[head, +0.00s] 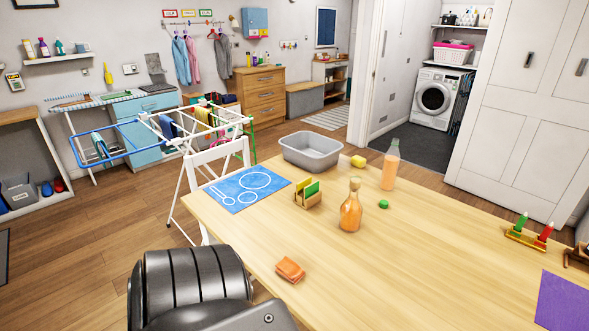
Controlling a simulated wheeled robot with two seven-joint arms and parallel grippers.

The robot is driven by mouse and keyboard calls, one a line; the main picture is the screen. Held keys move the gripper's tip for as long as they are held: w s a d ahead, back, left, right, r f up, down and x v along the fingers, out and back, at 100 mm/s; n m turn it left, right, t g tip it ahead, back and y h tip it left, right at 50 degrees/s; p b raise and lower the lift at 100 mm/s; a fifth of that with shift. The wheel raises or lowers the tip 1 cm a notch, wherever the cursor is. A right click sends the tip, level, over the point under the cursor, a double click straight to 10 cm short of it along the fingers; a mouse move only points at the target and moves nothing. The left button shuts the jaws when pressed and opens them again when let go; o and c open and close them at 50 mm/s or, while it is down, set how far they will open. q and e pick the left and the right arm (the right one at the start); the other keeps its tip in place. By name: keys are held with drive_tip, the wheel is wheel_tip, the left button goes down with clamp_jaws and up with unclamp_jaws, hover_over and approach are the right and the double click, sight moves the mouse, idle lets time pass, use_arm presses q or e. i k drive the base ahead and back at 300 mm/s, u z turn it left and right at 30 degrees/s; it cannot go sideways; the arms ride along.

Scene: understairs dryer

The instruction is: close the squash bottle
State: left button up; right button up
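A tall clear bottle (389,168) with orange liquid in its lower part stands upright on the wooden table, near the far edge. No cap shows on its top. A small green cap-like piece (383,204) lies on the table in front of it. A rounder orange bottle (351,210) with a narrow neck and a brownish top stands nearer, left of the green piece. Which of the two is the squash bottle is not marked. Neither gripper is in view; only a dark ribbed part of mine shows at the lower left.
On the table (420,255) are a grey basin (310,151), a yellow sponge-like block (359,161), a small holder with green and yellow pieces (308,195), a blue mat (247,187), a folded orange cloth (290,270), a candle stand (527,238) and a purple mat (563,302). The centre right is clear.

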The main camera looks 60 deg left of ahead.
sight(391, 160)
drive_tip(key=u, duration=2.3)
drive_tip(key=i, duration=0.4)
